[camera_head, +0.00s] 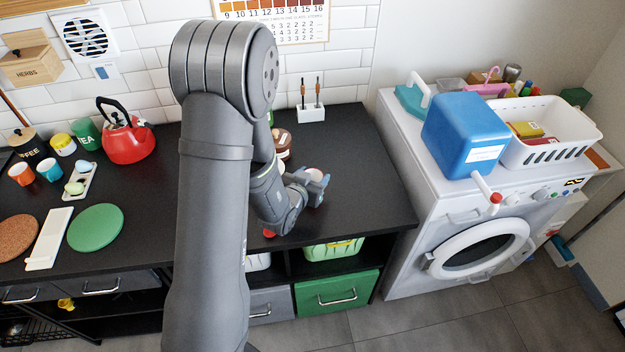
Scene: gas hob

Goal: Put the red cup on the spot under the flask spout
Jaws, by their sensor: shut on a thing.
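My gripper (320,182) is at the end of my bent arm, above the right part of the black counter. It is shut on a small pale pink round thing (314,174), mostly hidden by the jaws; I cannot tell if this is the red cup. An orange-red cup (20,175) stands at the far left beside a teal cup (49,170). No flask is clearly identifiable. A brown jar (282,141) is partly hidden behind my arm.
A red kettle (128,143), green mat (95,227), brown mat (18,236) and several canisters occupy the counter's left. A white holder (311,113) stands at the back. The washing machine (440,205) and white basket (545,150) are right. Counter right of my gripper is clear.

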